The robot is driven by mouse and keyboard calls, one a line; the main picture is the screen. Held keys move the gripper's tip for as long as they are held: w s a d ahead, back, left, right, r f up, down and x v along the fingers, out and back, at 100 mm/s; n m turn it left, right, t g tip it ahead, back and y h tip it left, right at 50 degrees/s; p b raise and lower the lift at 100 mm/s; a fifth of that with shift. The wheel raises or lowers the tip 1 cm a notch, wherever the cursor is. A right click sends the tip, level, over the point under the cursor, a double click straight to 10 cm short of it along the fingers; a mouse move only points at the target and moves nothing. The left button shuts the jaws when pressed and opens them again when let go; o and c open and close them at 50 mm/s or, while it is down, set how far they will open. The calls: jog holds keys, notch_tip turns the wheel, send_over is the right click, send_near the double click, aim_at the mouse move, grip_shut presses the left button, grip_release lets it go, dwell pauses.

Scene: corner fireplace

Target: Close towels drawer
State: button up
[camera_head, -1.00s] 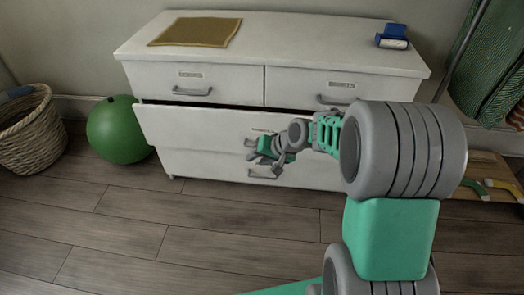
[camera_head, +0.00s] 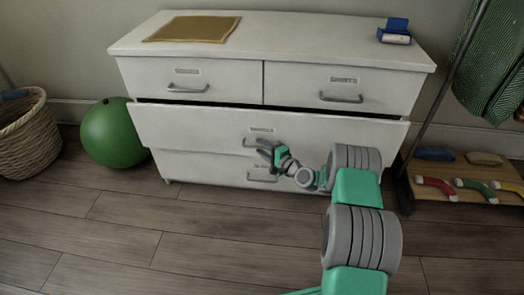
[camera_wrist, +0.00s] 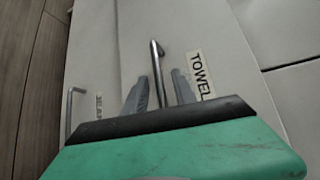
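The towels drawer (camera_head: 195,126) is the wide white middle drawer of the dresser. It stands part way out, with a dark gap along its top edge. Its label (camera_wrist: 202,75) reads "TOWEL" in the wrist view, cut off by my gripper. My gripper (camera_head: 267,150) is at the drawer front, by its handle. In the wrist view the two grey fingers of my gripper (camera_wrist: 159,88) are apart, and the metal drawer handle (camera_wrist: 156,62) shows between them. I cannot tell whether the fingers touch the handle.
The two top drawers (camera_head: 190,78) are shut, and a lower drawer (camera_head: 205,168) sits below. A brown cloth (camera_head: 193,29) and a blue item (camera_head: 396,30) lie on the dresser top. A green ball (camera_head: 113,132) and basket (camera_head: 27,138) are left; a rack (camera_head: 465,185) is right.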

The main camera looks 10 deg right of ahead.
jog(key=shift+w, duration=0.1)
grip_shut()
dwell(1.4)
